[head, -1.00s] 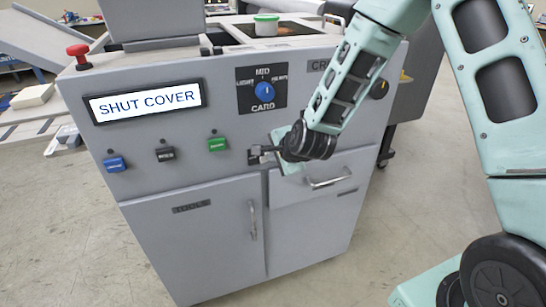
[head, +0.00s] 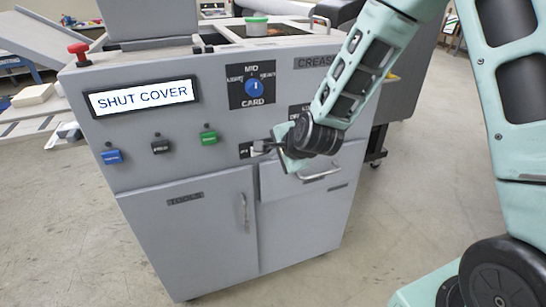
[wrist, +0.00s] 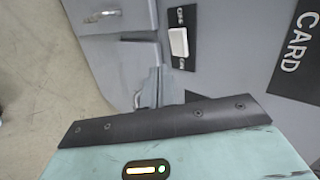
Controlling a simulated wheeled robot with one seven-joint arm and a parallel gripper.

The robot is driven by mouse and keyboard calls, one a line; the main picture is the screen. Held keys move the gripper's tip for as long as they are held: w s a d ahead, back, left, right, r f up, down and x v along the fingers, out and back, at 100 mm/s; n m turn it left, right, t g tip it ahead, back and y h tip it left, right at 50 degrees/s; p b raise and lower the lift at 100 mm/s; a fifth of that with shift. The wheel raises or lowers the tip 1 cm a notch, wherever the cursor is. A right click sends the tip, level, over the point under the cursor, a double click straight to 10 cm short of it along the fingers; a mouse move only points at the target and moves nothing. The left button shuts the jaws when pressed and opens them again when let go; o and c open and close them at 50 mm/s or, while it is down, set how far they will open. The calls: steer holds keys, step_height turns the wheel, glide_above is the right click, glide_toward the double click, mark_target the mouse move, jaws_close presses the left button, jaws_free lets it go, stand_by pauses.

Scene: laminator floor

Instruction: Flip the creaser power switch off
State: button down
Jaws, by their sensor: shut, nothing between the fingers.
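The creaser (head: 215,170) is a grey cabinet whose front panel carries a display reading SHUT COVER (head: 145,96). The power switch (wrist: 178,42) is a white rocker on a black plate with small lettering at both ends, clear in the wrist view. In the head view the black switch plate (head: 244,150) shows just left of my fingertips and the rocker is mostly hidden. My gripper (head: 258,148) is shut and empty, close to the panel beside the switch. I cannot tell whether it touches. In the wrist view the fingers (wrist: 162,85) lie just below the switch.
A blue button (head: 111,156), a black button (head: 160,145) and a green button (head: 208,137) sit left of the switch. The blue dial (head: 253,87) is above it. A drawer handle (head: 320,172) projects below my wrist. A red emergency knob (head: 78,53) stands at the top left.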

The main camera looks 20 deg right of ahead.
steer(key=v, duration=0.6)
steer(key=shift+s, duration=0.1)
